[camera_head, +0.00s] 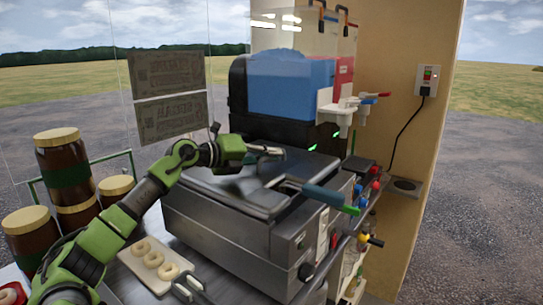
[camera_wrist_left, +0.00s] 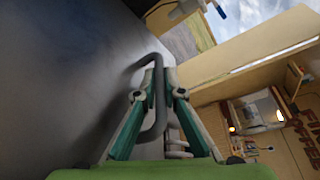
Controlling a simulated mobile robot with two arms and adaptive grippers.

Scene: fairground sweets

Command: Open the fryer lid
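The fryer (camera_head: 235,235) is a grey metal box on the counter. Its grey lid (camera_head: 222,190) lies flat and closed on top. My left gripper (camera_head: 268,152) reaches over the lid from the left, at its far side. In the left wrist view, a dark bent bar, the lid handle (camera_wrist_left: 160,112), passes between the two fingers of my left gripper (camera_wrist_left: 159,82). The fingers look closed against it from both sides. The lid's dark surface (camera_wrist_left: 60,80) fills the left of that view. My right gripper is not in view.
A tray (camera_head: 137,262) with doughnuts lies left of the fryer. Brown jars (camera_head: 66,160) stand farther left. A blue drink dispenser (camera_head: 290,85) stands behind the fryer, near a wooden panel (camera_head: 405,130).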

